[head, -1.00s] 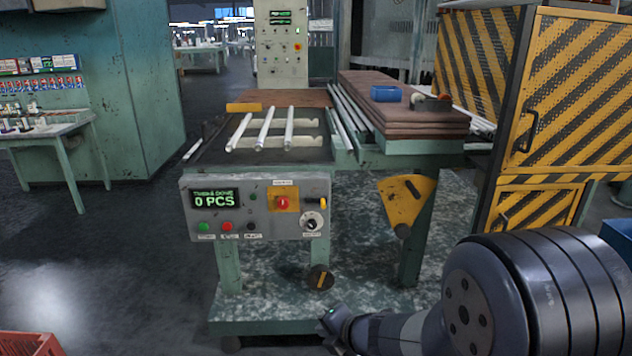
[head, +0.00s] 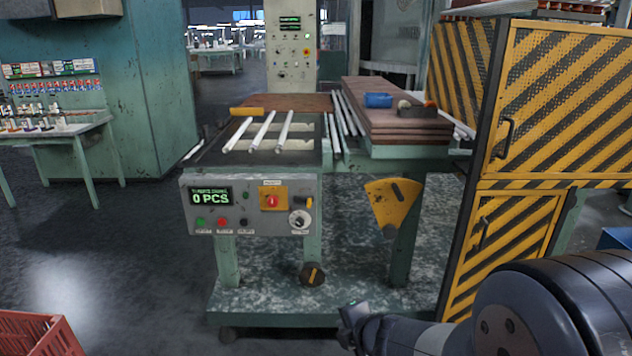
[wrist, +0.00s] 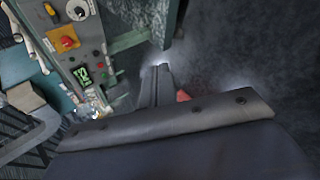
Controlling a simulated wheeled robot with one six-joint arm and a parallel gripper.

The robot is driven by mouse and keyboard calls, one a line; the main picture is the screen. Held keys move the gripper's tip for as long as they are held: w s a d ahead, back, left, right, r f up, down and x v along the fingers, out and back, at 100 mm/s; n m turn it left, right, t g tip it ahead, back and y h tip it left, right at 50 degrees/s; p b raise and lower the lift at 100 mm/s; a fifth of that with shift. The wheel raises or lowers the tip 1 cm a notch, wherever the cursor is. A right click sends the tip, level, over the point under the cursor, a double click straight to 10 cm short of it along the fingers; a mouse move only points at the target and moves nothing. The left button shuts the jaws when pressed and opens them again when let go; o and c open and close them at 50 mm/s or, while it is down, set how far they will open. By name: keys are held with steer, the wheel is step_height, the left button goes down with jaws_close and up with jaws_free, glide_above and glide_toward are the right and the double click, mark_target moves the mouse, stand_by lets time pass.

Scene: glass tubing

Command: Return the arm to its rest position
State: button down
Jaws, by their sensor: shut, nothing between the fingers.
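My arm enters the head view at the lower right, in front of the tubing machine. The slim part of it at the bottom centre is small and dark, and I cannot make out fingers there. In the wrist view my gripper (wrist: 157,78) shows as two narrow dark fingers side by side, shut with nothing between them. They point toward the dark grey floor, apart from the machine. A dark padded part of my own arm fills the bottom of the wrist view.
The control panel (head: 252,204) shows 0 PCS; it is also in the wrist view (wrist: 80,50). White glass tubes (head: 262,132) lie on the machine. A striped yellow cabinet (head: 560,105) stands close to my arm. A red crate (head: 38,334) is at lower left.

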steer(key=s+d+r+m+g+h+p, duration=0.1)
steer(key=s+d+r+m+h+p, duration=0.4)
steer(key=d+r+m, duration=0.4)
steer(key=shift+s+d+r+m+p, duration=0.25)
steer(key=shift+s+d+m+p, duration=0.15)
steer(key=shift+s+m+p, duration=0.6)
